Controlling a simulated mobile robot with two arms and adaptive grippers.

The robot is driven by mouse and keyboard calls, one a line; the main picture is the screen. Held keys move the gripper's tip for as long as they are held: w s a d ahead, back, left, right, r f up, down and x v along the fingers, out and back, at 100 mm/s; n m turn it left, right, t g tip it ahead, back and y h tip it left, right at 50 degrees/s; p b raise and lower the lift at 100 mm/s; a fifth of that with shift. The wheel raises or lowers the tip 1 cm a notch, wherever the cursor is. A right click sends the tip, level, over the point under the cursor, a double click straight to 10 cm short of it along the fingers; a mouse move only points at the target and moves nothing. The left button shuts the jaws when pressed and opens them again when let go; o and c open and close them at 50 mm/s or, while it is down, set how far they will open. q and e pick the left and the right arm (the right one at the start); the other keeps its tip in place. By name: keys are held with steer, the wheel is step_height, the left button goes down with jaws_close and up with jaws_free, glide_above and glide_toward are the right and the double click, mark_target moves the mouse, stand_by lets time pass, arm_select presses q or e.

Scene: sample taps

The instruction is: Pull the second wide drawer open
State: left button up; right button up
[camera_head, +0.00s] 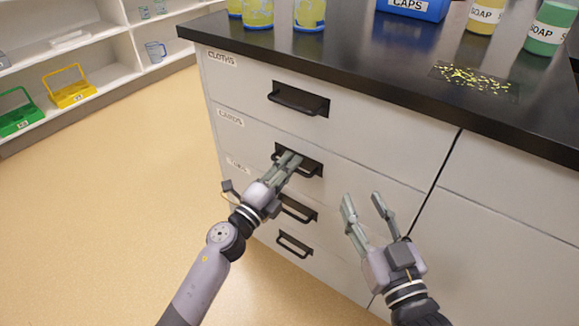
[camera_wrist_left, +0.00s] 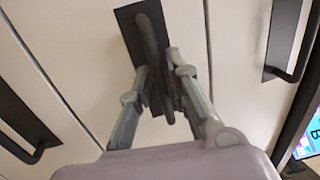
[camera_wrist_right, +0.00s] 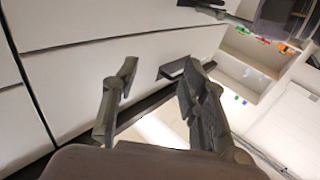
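The second wide drawer (camera_head: 345,172), labelled what looks like CARDS, is in the stack below the top drawer labelled CLOTHS. Its front looks flush with the cabinet. Its dark bar handle (camera_wrist_left: 152,45) sits on a dark plate. My left gripper (camera_head: 289,160) is at this handle, with one finger on each side of the bar; in the left wrist view the fingers (camera_wrist_left: 157,65) look closed in on it. The fingers partly hide the handle in the head view. My right gripper (camera_head: 362,202) is open and empty in front of the cabinet, right of the handles.
The top drawer handle (camera_head: 300,99) is above; the third (camera_head: 297,208) and fourth (camera_head: 294,244) handles are below. The dark countertop (camera_head: 400,65) holds cups, a blue CAPS bin (camera_head: 412,8) and soap bottles. Shelves (camera_head: 100,65) stand at the left. The floor between is clear.

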arm_select(q)
steer(key=shift+w+d, duration=0.1)
steer(key=shift+c, duration=0.3)
jaws_close()
stand_by(0.4)
